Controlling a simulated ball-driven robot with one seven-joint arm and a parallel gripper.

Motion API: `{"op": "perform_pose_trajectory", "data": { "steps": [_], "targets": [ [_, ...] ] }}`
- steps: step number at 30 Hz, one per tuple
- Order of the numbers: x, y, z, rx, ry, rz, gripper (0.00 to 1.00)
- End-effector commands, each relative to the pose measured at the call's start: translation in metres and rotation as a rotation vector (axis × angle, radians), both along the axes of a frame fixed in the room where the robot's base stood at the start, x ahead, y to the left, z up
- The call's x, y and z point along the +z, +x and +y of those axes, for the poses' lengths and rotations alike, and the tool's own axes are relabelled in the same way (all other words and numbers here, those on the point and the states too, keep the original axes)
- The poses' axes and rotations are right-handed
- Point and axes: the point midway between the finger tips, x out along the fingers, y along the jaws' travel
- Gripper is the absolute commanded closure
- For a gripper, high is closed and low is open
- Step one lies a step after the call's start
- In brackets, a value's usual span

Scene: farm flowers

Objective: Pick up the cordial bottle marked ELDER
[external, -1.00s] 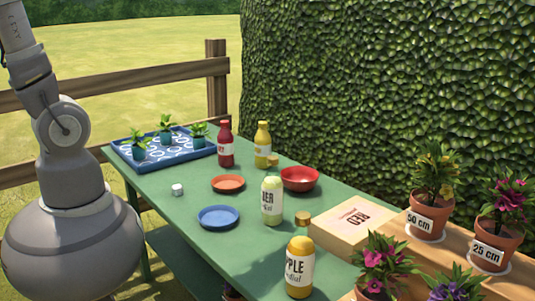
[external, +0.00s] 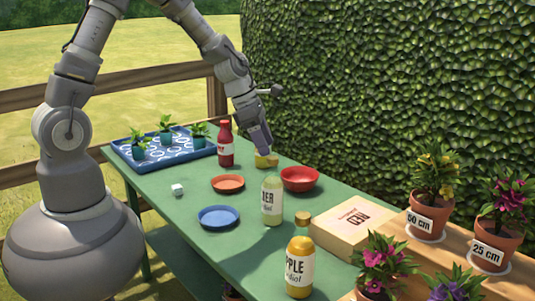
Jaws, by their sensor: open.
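The pale green cordial bottle (external: 272,203) stands upright near the middle of the green table. Its label shows only the ending "ER"; the rest is turned out of sight. Its brown cap (external: 272,161) is at the top. My gripper (external: 264,152) points down with its tips close above and slightly left of that cap in the picture. The fingers are open, seen nearly edge-on, with nothing visible between them. How far the gripper is from the bottle in depth I cannot tell. My gripper hides most of the yellow bottle (external: 262,162) behind.
A red bowl (external: 300,179), orange plate (external: 228,183), blue plate (external: 219,217) and red bottle (external: 225,150) surround the pale bottle. Potted seedlings stand on a blue tray (external: 190,157).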

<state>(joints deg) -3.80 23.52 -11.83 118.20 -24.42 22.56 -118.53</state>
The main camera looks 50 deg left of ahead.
Motion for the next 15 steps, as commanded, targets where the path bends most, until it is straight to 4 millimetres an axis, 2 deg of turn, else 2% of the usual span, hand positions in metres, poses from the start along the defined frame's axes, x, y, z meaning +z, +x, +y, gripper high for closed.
{"op": "perform_pose_trajectory", "data": {
  "steps": [3, 10, 15],
  "targets": [
    [-0.019, 0.001, -0.004, 0.023, -0.009, 0.018, 0.32],
    [-0.042, 0.011, -0.010, 0.020, -0.008, 0.014, 0.32],
    [-0.068, 0.022, -0.017, 0.019, -0.007, 0.013, 0.32]
  ]
}}
